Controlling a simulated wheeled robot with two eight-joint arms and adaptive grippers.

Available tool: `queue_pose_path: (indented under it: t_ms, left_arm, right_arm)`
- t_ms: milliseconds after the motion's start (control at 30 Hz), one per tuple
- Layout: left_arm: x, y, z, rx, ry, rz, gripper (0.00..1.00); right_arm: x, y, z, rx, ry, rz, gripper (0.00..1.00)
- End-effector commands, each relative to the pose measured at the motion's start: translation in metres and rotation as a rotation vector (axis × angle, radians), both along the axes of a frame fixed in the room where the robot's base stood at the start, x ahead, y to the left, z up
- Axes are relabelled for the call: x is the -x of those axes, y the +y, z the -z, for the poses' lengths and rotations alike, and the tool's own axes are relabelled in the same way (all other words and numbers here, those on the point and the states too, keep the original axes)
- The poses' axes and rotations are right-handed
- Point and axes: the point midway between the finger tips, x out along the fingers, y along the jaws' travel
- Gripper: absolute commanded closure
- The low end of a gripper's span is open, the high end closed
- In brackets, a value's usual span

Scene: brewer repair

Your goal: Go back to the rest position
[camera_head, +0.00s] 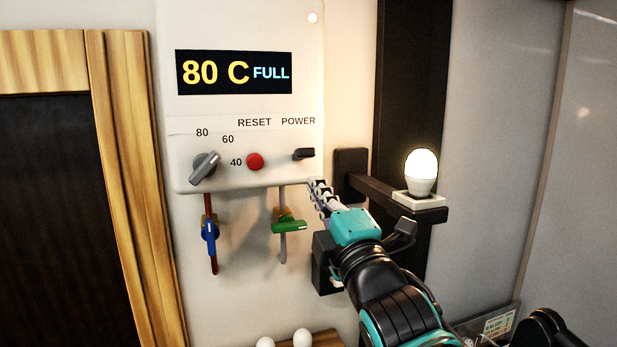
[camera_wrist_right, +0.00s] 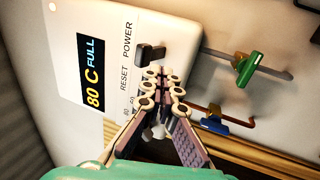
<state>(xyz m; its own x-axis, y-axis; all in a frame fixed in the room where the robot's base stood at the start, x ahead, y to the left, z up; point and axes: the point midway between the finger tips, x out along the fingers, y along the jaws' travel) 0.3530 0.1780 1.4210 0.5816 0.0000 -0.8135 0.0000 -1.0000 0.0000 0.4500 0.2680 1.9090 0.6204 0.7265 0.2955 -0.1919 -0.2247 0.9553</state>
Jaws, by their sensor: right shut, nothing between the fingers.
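My right gripper (camera_head: 322,197) is in front of the lower right corner of the white brewer panel (camera_head: 215,115), below the black power switch (camera_head: 304,154). In the right wrist view its fingers (camera_wrist_right: 162,88) are shut with nothing between them, and the power switch (camera_wrist_right: 150,53) shows just beyond the tips. I cannot tell whether the tips touch the switch. The display (camera_head: 234,73) reads 80 C FULL. My left gripper is in neither view.
A lit bulb (camera_head: 422,172) stands on a bracket (camera_head: 425,205) close to my right arm. Below the panel hang a blue-handled valve (camera_head: 210,232) and a green-handled valve (camera_head: 288,226). A grey knob (camera_head: 205,168) and red button (camera_head: 255,161) are on the panel. Wooden frame (camera_head: 122,150) at left.

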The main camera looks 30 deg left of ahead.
Motion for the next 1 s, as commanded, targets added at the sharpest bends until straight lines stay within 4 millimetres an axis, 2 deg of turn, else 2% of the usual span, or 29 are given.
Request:
queue_pose_path:
  t_ms: [200,400,900,1000]
  left_arm:
    - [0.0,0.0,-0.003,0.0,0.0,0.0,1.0]
    - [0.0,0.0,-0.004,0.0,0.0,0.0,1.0]
    - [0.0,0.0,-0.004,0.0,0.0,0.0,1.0]
    - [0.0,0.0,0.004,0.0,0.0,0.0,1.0]
  right_arm:
    - [0.015,-0.018,-0.001,0.0,-0.001,0.001,1.0]
    - [0.024,-0.028,0.0,0.0,0.0,0.0,1.0]
    - [0.024,-0.029,0.0,0.0,0.0,0.0,1.0]
    - [0.02,-0.034,0.013,-0.002,0.023,0.01,1.0]
